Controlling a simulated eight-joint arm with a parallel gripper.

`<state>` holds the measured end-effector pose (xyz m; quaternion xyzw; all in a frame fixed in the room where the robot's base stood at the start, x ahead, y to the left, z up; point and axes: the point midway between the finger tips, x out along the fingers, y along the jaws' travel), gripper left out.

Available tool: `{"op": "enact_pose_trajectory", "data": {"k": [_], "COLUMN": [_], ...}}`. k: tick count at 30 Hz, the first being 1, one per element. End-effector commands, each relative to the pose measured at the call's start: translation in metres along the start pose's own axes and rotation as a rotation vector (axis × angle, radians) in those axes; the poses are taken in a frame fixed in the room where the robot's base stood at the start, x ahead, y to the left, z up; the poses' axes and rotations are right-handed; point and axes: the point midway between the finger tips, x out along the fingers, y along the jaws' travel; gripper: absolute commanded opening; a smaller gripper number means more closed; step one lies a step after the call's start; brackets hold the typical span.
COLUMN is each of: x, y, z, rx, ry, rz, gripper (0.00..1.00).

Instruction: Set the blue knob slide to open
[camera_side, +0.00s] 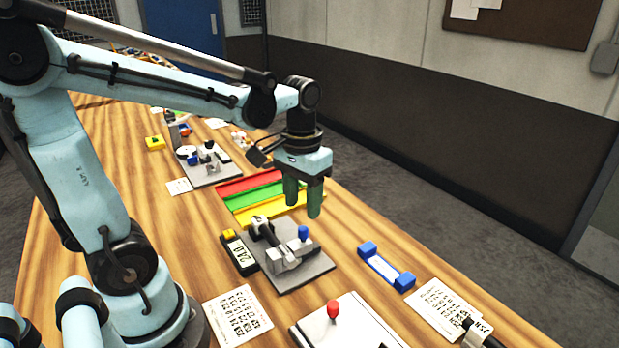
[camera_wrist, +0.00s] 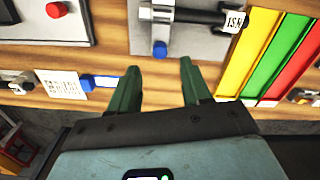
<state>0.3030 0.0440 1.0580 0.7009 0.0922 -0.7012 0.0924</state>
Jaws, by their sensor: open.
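The blue knob (camera_side: 303,233) stands upright on a slide fixture with a grey base plate (camera_side: 302,278), in the middle of the side view. A metal block and a dark-handled part sit beside it on the plate. My gripper (camera_side: 303,204) is open and empty, pointing down, above and a little behind the knob. In the wrist view the blue knob (camera_wrist: 160,48) shows just beyond the gap between my open green fingertips (camera_wrist: 159,66). I see no contact with it. I cannot read any open or closed marking on the slide.
Red, green and yellow strips (camera_side: 262,212) lie behind the fixture. A black-and-yellow counter (camera_side: 240,252) is at its left, and a blue-ended handle (camera_side: 386,268) at its right. A red-knobbed fixture (camera_side: 333,310) is nearer. Another fixture (camera_side: 208,172) with a blue part stands farther back.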

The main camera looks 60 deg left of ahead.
Motion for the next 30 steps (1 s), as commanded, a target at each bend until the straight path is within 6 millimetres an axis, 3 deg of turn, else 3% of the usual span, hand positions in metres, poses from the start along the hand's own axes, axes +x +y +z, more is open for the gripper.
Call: {"op": "enact_pose_trajectory", "data": {"k": [9, 15, 29, 30], "x": [0.041, 0.058, 0.066, 0.066], "y": [0.000, 0.000, 0.000, 0.000], "z": [0.000, 0.000, 0.000, 0.000], "rx": [0.001, 0.001, 0.001, 0.001], "ry": [0.001, 0.001, 0.001, 0.001], "rz": [0.000, 0.000, 0.000, 0.000], "gripper": [0.48, 0.48, 0.48, 0.43]}}
